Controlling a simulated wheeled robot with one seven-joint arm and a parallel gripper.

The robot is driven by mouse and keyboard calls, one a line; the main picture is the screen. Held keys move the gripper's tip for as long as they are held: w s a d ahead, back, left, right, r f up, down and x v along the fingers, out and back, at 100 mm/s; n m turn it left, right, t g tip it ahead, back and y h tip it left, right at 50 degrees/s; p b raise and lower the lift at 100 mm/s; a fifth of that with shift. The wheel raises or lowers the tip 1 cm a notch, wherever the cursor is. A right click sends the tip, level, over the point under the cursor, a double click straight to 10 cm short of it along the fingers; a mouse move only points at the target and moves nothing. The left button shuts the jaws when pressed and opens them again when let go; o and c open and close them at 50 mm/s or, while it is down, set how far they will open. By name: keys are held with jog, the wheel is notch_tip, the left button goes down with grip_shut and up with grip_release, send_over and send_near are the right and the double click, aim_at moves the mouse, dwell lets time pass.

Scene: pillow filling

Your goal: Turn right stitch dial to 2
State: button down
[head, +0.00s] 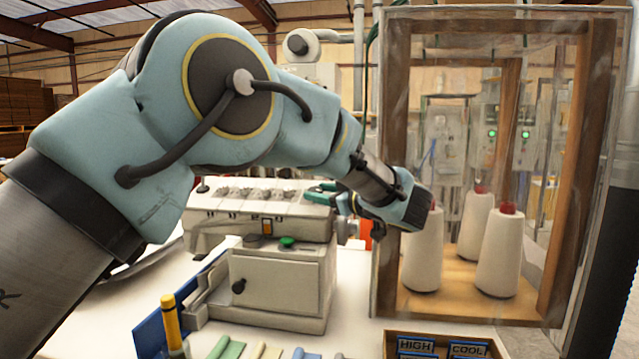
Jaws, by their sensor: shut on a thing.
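The white sewing machine (270,222) stands on the table, with a row of small stitch dials (250,193) along its sloped top. My gripper (318,193) comes in from the right, its green fingers at the right end of that row. It is shut on the right stitch dial, which the fingers mostly hide. The dial's numbers and pointer are too small to read.
A clear-walled wooden-framed cabinet (388,200) with white thread cones (499,255) stands close right of my wrist.

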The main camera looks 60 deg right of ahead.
jog(key=shift+d+r+n+y+p, duration=0.15)
jog(key=shift+n+y+p, duration=0.15)
jog(key=shift+n+y, duration=0.4)
jog(key=shift+c, duration=2.2)
grip_release()
jog(key=b+v, duration=0.4)
jog(key=v, duration=0.6)
jog(key=shift+s, duration=0.4)
